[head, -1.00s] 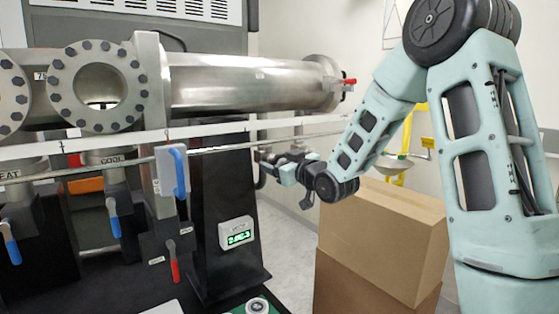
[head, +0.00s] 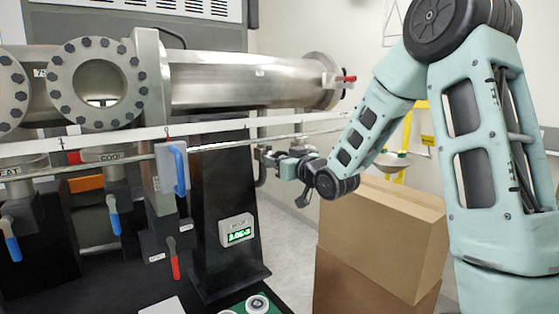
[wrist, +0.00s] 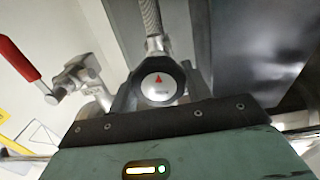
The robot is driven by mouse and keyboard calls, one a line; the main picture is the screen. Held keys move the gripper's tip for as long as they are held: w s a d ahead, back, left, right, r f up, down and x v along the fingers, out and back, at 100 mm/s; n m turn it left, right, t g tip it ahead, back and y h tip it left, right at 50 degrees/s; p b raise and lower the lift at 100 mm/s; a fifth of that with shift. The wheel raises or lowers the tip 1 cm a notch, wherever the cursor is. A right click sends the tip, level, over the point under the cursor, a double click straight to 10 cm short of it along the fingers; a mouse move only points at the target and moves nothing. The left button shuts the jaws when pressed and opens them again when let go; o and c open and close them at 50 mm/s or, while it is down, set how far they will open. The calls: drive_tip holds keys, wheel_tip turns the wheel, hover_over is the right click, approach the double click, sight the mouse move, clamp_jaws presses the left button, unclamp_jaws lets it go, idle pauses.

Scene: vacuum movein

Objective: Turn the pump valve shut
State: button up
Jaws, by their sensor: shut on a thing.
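In the wrist view a round dark knob with a silver face and a red triangle (wrist: 160,80) sits straight ahead, just beyond my gripper body. It looks like the pump valve's knob, but its small lettering is too blurred to read. A braided hose rises behind it. My gripper (head: 268,157) is at the end of my arm, beneath the right part of the big steel pipe in the head view. It is shut on the knob. The fingertips and their contact are mostly hidden, and the knob is too small to make out in the head view.
The flanged steel pipe (head: 245,80) runs above my gripper. A red-handled valve (wrist: 20,58) is close on the left in the wrist view. A gauge with a green display (head: 237,232) is on the black stand. Cardboard boxes (head: 385,235) stand below my forearm.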

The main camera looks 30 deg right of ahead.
drive_tip(key=m, duration=0.4)
drive_tip(key=shift+d, duration=0.1)
drive_tip(key=m+p, duration=0.1)
drive_tip(key=m, duration=0.4)
drive_tip(key=m+p, duration=0.1)
drive_tip(key=m, duration=0.2)
drive_tip(key=shift+d+m, duration=0.1)
drive_tip(key=shift+m, duration=0.2)
drive_tip(key=m+p, duration=0.2)
drive_tip(key=m, duration=0.2)
drive_tip(key=shift+f+m, duration=0.1)
drive_tip(key=shift+m, duration=0.2)
drive_tip(key=m+p, duration=0.2)
drive_tip(key=m, duration=0.1)
drive_tip(key=shift+f+m, duration=0.1)
drive_tip(key=shift+m, duration=0.2)
drive_tip(key=m+p, duration=0.3)
drive_tip(key=m, duration=0.1)
drive_tip(key=shift+m, duration=0.3)
drive_tip(key=m+p, duration=0.2)
drive_tip(key=m, duration=0.2)
drive_tip(key=shift+f+m+p, duration=0.15)
drive_tip(key=shift+m+p, duration=0.15)
drive_tip(key=shift+f+m+p, duration=0.15)
drive_tip(key=shift+m+p, duration=0.6)
drive_tip(key=shift+m, duration=1.25)
